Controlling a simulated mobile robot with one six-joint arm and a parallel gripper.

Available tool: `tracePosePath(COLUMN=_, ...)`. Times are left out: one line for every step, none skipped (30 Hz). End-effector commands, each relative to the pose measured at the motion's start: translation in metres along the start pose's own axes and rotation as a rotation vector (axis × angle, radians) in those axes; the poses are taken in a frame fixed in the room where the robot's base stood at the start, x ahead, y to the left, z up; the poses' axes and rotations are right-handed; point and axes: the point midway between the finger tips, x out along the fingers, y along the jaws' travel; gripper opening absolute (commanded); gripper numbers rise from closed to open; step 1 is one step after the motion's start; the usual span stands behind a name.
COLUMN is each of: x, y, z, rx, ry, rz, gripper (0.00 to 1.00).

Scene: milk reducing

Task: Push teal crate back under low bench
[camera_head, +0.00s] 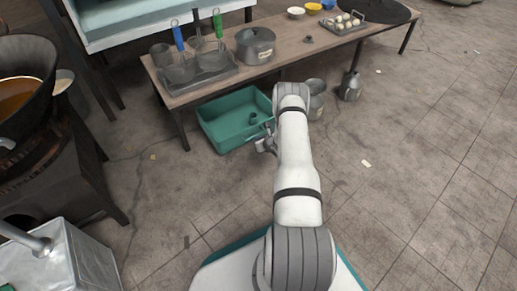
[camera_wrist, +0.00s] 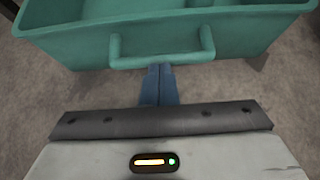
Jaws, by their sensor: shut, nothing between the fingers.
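The teal crate (camera_head: 227,140) sits on the floor in the head view, its back part under the low wooden bench (camera_head: 290,40) and its front part sticking out. In the wrist view the crate (camera_wrist: 70,42) fills the top, with a raised handle (camera_wrist: 162,63) on its near wall. My gripper (camera_wrist: 159,72) is shut and empty, its blue fingertips at the handle's lower edge; I cannot tell whether they touch it. In the head view my gripper (camera_head: 266,143) is small and partly hidden by my wrist, just right of the crate's front.
Metal cans (camera_head: 316,98) (camera_head: 350,86) stand on the floor right of the crate. A bench leg (camera_head: 174,127) is close on its left. A stove with a large pan (camera_head: 25,95) stands at the left. The floor at right is mostly clear.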

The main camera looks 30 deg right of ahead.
Motion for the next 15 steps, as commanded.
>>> tracePosePath(x=0.004, y=0.001, z=0.002, rx=-0.002, ry=-0.001, rz=0.001, gripper=0.00)
tracePosePath(x=0.005, y=0.001, z=0.003, rx=-0.003, ry=-0.001, rz=0.002, gripper=0.00)
tracePosePath(x=0.008, y=0.001, z=0.004, rx=-0.003, ry=0.000, rz=0.002, gripper=0.00)
tracePosePath(x=0.009, y=0.001, z=0.005, rx=-0.003, ry=0.001, rz=0.002, gripper=0.00)
tracePosePath(x=0.011, y=0.001, z=0.006, rx=-0.002, ry=0.001, rz=0.002, gripper=0.00)
tracePosePath(x=0.014, y=0.001, z=0.008, rx=-0.002, ry=0.000, rz=0.002, gripper=0.00)
tracePosePath(x=0.015, y=0.001, z=0.009, rx=-0.002, ry=0.000, rz=0.002, gripper=0.00)
tracePosePath(x=0.017, y=0.001, z=0.010, rx=-0.002, ry=0.000, rz=0.002, gripper=0.00)
tracePosePath(x=0.019, y=0.001, z=0.012, rx=-0.003, ry=0.000, rz=0.002, gripper=0.00)
tracePosePath(x=0.021, y=0.001, z=0.013, rx=-0.003, ry=0.000, rz=0.001, gripper=0.00)
tracePosePath(x=0.023, y=0.001, z=0.015, rx=-0.002, ry=0.000, rz=0.001, gripper=0.00)
tracePosePath(x=0.025, y=0.001, z=0.016, rx=-0.002, ry=0.000, rz=0.001, gripper=0.00)
tracePosePath(x=0.027, y=0.001, z=0.017, rx=-0.002, ry=0.000, rz=0.001, gripper=0.00)
tracePosePath(x=0.029, y=0.001, z=0.019, rx=-0.002, ry=0.000, rz=0.002, gripper=0.00)
tracePosePath(x=0.031, y=0.001, z=0.021, rx=-0.003, ry=-0.001, rz=0.002, gripper=0.00)
